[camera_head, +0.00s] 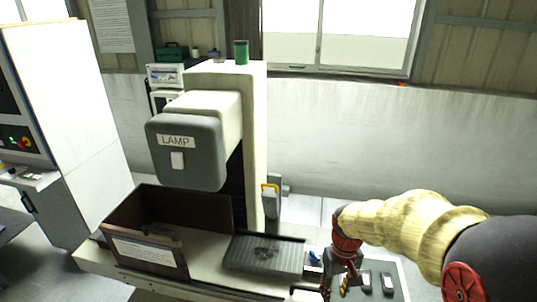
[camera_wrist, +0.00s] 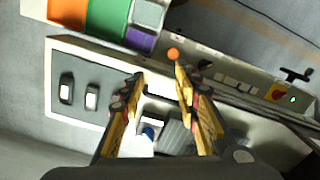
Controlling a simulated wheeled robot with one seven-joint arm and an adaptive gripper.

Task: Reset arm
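My gripper (camera_wrist: 158,82) is open in the wrist view. Its two yellow-and-black fingers are apart, with nothing held between them. Beyond them lie a blue-topped item (camera_wrist: 149,133) and a grey ribbed surface (camera_wrist: 177,138). In the head view my arm reaches in from the right, bent at a yellow-covered section. The gripper (camera_head: 338,288) hangs down over the right end of the machine bench, partly cut off by the bottom edge. It is right of the grey ribbed plate (camera_head: 265,254).
The LAMP-labelled machine head (camera_head: 187,150) overhangs a brown open tank (camera_head: 150,245). A white cabinet (camera_head: 75,110) stands left. A grey pad (camera_wrist: 80,90) bears two small dark-framed items. Orange, green and purple blocks (camera_wrist: 105,20) lie nearby. The wall behind my arm is clear.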

